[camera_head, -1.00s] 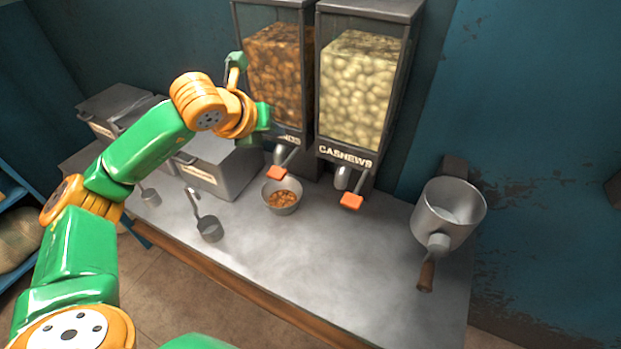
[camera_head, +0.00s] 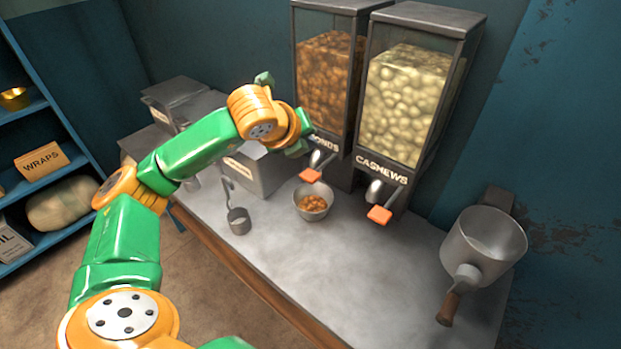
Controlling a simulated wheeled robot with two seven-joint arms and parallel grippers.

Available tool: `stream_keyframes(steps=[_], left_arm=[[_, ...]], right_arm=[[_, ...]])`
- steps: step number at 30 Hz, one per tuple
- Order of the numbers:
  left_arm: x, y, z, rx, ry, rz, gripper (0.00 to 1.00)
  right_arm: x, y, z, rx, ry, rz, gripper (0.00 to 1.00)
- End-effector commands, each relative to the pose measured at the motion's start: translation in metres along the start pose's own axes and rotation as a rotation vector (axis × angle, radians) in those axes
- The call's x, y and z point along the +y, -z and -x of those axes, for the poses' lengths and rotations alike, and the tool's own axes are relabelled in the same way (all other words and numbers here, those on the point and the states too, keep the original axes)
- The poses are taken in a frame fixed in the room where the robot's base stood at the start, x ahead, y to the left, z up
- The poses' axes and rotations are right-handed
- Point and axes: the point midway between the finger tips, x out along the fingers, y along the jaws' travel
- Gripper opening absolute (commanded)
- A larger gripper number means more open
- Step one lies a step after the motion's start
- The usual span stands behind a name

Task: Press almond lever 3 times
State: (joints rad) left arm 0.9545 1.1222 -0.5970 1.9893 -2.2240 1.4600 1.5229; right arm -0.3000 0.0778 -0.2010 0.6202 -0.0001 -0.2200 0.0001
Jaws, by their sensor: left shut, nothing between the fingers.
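The almond dispenser (camera_head: 328,88) is a tall clear bin of brown nuts at the back, its label partly hidden by my arm. Its almond lever (camera_head: 310,175) has an orange tip below the bin. A metal bowl (camera_head: 313,205) holding some almonds stands on the counter under the spout. My left gripper (camera_head: 302,148) is shut and empty, just above and slightly left of the orange tip. I cannot tell whether it touches the lever. My right gripper is not in view.
The cashew dispenser (camera_head: 408,100) with its orange lever (camera_head: 379,215) stands to the right. A ladle (camera_head: 238,220) lies left of the bowl. Grey bins (camera_head: 258,171) stand behind my arm. A pot-like metal grinder (camera_head: 484,245) is at right. The front counter (camera_head: 350,275) is clear.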

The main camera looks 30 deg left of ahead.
Motion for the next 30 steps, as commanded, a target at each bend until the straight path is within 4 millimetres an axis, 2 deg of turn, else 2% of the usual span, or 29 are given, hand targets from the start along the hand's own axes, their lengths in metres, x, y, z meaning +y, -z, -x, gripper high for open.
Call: stream_keyframes(steps=[1,5,7,11,30], left_arm=[[0.007,0.007,-0.009,0.000,-0.001,-0.001,0.00],[0.017,0.017,-0.023,0.001,-0.002,-0.002,0.00],[0.023,0.023,-0.032,0.001,0.001,-0.001,0.00],[0.029,0.029,-0.040,0.001,0.000,-0.001,0.00],[0.029,0.029,-0.039,0.001,0.000,-0.001,0.00]], right_arm=[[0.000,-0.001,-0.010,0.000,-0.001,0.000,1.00],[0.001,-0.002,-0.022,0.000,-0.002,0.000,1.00],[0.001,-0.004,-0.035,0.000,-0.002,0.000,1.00],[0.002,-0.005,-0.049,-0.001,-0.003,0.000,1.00],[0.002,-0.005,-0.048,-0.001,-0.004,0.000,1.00]])
